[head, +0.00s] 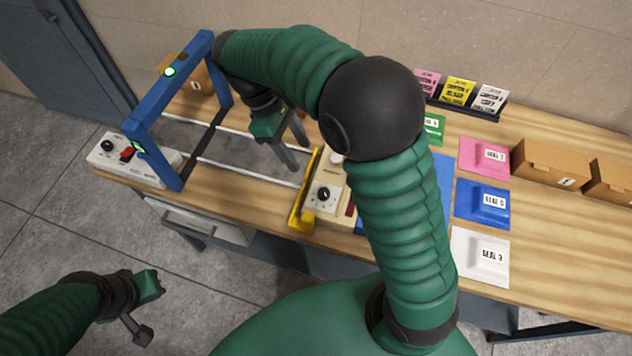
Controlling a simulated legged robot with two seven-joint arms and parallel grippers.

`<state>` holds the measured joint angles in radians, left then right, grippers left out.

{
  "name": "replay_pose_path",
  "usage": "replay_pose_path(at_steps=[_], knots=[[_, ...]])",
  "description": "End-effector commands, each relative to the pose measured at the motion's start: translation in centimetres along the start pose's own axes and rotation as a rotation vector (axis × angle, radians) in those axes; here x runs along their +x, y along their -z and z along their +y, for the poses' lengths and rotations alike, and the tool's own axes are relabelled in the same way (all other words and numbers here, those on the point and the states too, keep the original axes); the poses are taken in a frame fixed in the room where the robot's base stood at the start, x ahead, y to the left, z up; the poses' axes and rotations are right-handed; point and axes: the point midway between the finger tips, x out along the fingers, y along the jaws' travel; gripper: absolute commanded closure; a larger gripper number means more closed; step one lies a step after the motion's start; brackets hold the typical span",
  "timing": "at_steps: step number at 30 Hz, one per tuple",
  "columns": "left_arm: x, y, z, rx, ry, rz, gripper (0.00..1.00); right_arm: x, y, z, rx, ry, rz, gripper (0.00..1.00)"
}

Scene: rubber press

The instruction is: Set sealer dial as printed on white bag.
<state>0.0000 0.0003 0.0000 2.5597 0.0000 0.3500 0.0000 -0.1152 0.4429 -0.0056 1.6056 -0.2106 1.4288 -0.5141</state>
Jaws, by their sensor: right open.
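The sealer (328,210) is a beige box with a yellow bar on its left side, on the bench right of the blue press frame. Its black dial (323,194) faces up; its setting is too small to read. The white bag (480,262) lies flat at the bench's front right, with a printed label that appears to read SEAL 3. My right gripper (297,155) is open and empty, above and slightly left of the sealer, apart from the dial. My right arm hides part of the sealer's right side. My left gripper (148,308) is open and empty, low at the left, off the bench.
A blue press frame (165,95) and a control box (130,160) with a red switch stand at left. Pink (483,157), blue (482,203) and green (433,128) bags lie at right. Cardboard boxes (550,165) and a card rack (465,108) stand behind.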

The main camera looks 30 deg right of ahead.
Motion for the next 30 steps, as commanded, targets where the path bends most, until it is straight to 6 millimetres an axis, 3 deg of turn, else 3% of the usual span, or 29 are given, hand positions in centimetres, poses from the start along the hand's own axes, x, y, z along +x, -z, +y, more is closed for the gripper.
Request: replay_pose_path(at_steps=[15, 21, 29, 30], knots=[[-0.5, 0.1, 0.0, 0.0, 0.0, 0.0, 1.0, 12.8, -0.2, -0.1, -0.002, 0.003, -0.004, 0.49], [-0.5, 0.1, 0.0, 0.0, 0.0, 0.0, 1.0, 14.9, -0.1, -0.1, -0.001, 0.0, -0.001, 0.49], [-0.5, 0.1, 0.0, 0.0, 0.0, 0.0, 1.0, 15.1, -0.1, 0.0, -0.001, 0.0, 0.0, 0.49], [-0.5, 0.1, 0.0, 0.0, 0.0, 0.0, 1.0, 15.1, -0.1, 0.0, -0.001, 0.0, 0.0, 0.54]])
